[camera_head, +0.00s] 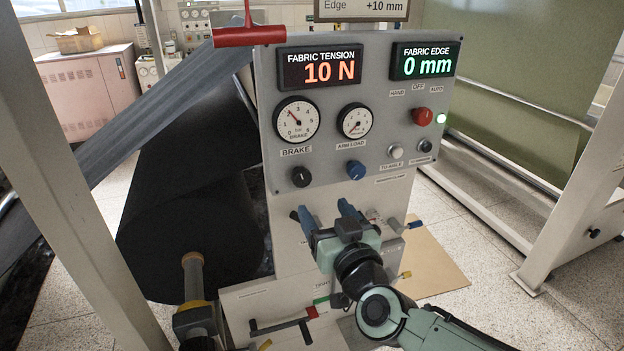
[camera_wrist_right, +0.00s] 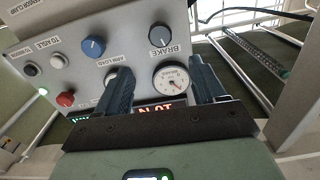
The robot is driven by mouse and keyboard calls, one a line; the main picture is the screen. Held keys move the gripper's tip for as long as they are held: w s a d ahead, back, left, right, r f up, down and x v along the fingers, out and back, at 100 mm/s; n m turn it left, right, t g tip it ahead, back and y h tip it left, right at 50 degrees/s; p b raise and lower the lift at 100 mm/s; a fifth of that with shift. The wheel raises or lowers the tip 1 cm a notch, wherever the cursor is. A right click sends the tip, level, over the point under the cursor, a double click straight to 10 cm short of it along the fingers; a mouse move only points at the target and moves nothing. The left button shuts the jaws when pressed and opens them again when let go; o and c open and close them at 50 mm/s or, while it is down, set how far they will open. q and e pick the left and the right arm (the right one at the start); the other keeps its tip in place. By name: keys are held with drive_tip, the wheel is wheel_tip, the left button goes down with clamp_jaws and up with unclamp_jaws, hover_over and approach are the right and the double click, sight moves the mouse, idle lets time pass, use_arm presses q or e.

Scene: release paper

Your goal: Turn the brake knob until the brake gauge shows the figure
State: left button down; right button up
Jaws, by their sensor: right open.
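The black brake knob (camera_head: 301,177) sits at the lower left of the grey panel, under the BRAKE label. In the right wrist view the knob (camera_wrist_right: 160,36) appears upside down, beyond the fingers. The round white brake gauge (camera_head: 297,119) is above it; its needle points to the upper left, near 2, but the exact reading is too small to tell. The gauge also shows in the wrist view (camera_wrist_right: 171,80). My right gripper (camera_head: 325,212) is open and empty, its blue fingers below and right of the knob, apart from it. My left gripper is not in view.
The panel also carries an arm load gauge (camera_head: 355,121), a blue knob (camera_head: 355,170), a red button (camera_head: 421,117) and displays reading 10 N (camera_head: 319,68) and 0 mm (camera_head: 425,61). A black fabric roll (camera_head: 190,225) stands left.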

sight(304, 180)
drive_tip(key=p+x, duration=0.1)
drive_tip(key=x, duration=1.2)
drive_tip(key=shift+f, duration=0.15)
drive_tip(key=c, duration=1)
drive_tip(key=shift+c, duration=0.2)
drive_tip(key=shift+m, duration=0.4)
drive_tip(key=m, duration=0.3)
drive_tip(key=shift+f+m+b, duration=0.1)
drive_tip(key=shift+m+b, duration=0.2)
drive_tip(key=shift+b, duration=0.05)
drive_tip(key=shift+m+b, duration=0.35)
drive_tip(key=shift+m, duration=1.55)
